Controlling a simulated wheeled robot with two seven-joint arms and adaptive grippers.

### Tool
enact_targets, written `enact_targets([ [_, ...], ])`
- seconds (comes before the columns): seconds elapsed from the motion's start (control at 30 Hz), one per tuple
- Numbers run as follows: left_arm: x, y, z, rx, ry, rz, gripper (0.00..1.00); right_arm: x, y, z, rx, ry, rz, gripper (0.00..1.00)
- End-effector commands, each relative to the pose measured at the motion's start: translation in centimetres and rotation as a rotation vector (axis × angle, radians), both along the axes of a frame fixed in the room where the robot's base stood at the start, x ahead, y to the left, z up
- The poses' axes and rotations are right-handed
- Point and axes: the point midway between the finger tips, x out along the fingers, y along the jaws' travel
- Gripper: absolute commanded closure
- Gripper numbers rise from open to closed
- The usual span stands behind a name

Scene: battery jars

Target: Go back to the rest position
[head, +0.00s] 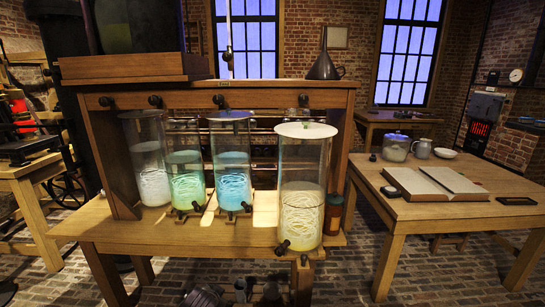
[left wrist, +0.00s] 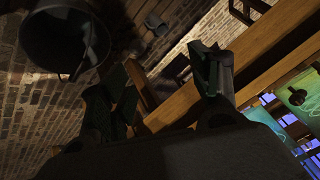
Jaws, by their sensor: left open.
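My left gripper (left wrist: 160,72) shows in the left wrist view with its two dark fingers spread apart and nothing between them. Beyond the fingers are brown wooden beams and the brick floor. The head view shows no clear gripper. On the wooden bench (head: 150,232) stand several upright glass jars: a clear one (head: 152,175), a green one (head: 187,180), a blue one (head: 233,165), and a large front one (head: 302,200) with a pale lid and yellowish liquid. Part of a greenish jar (left wrist: 298,92) shows at the right of the left wrist view.
A dark funnel (head: 325,65) sits on the bench shelf. A dark bucket (left wrist: 65,40) shows in the left wrist view.

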Motion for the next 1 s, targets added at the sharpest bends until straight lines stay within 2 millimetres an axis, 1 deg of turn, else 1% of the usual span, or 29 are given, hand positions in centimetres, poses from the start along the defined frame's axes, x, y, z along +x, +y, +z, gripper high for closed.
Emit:
enact_targets([
  [0.03, -1.1, -0.1, -1.1, -0.031, 0.029, 0.015, 0.38, -0.1, 0.0, -0.3, -0.002, 0.005, 0.000, 0.60],
  [0.27, -5.5, 0.3, -5.3, -0.133, 0.131, 0.082, 0.38, -0.4, -0.2, -1.1, -0.007, 0.021, -0.002, 0.60],
  [0.47, -9.9, 1.2, -9.0, -0.176, 0.214, 0.146, 0.38, -0.3, -0.3, -1.5, -0.010, 0.027, -0.002, 0.60],
  [0.67, -15.0, 1.6, -12.9, -0.205, 0.307, 0.202, 0.38, 0.0, -0.3, -1.4, -0.010, 0.024, -0.003, 0.60],
  [0.7, -16.1, 1.7, -13.7, -0.211, 0.328, 0.211, 0.38, 0.1, -0.3, -1.4, -0.009, 0.022, -0.003, 0.60],
  [0.8, -19.0, 1.6, -15.5, -0.220, 0.376, 0.230, 0.38, 0.4, -0.3, -1.3, -0.010, 0.017, -0.003, 0.60],
  [0.9, -21.4, 1.2, -16.9, -0.227, 0.417, 0.241, 0.38, 0.6, -0.3, -1.2, -0.009, 0.016, -0.003, 0.60],
  [1.0, -23.5, 0.9, -17.9, -0.231, 0.451, 0.246, 0.38, 0.7, -0.3, -1.2, -0.008, 0.013, -0.003, 0.60],
])
